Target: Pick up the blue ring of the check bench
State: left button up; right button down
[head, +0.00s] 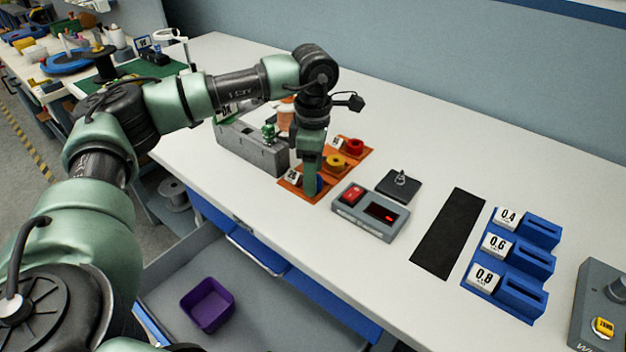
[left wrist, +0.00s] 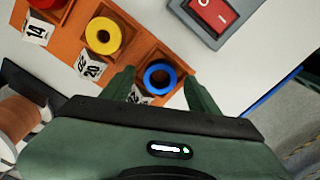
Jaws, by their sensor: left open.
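The blue ring (left wrist: 160,76) sits in the end compartment of an orange tray (left wrist: 134,44). In the left wrist view it lies between the two spread fingers of my left gripper (left wrist: 159,88), which is open. I cannot tell whether the fingers touch it. In the head view my left gripper (head: 311,185) points down over the near end of the tray and hides most of the blue ring (head: 320,184). My right gripper is not in view.
A yellow ring (left wrist: 103,36) and a red ring (head: 354,146) occupy the other compartments. A grey box with a red switch (head: 370,212) stands close on the right. A grey block (head: 252,148) stands left of the tray. An open drawer (head: 262,312) lies below the bench edge.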

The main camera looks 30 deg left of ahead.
pick_arm(q)
jog(key=shift+f, duration=0.3)
grip_shut()
jog(key=shift+r, duration=0.1)
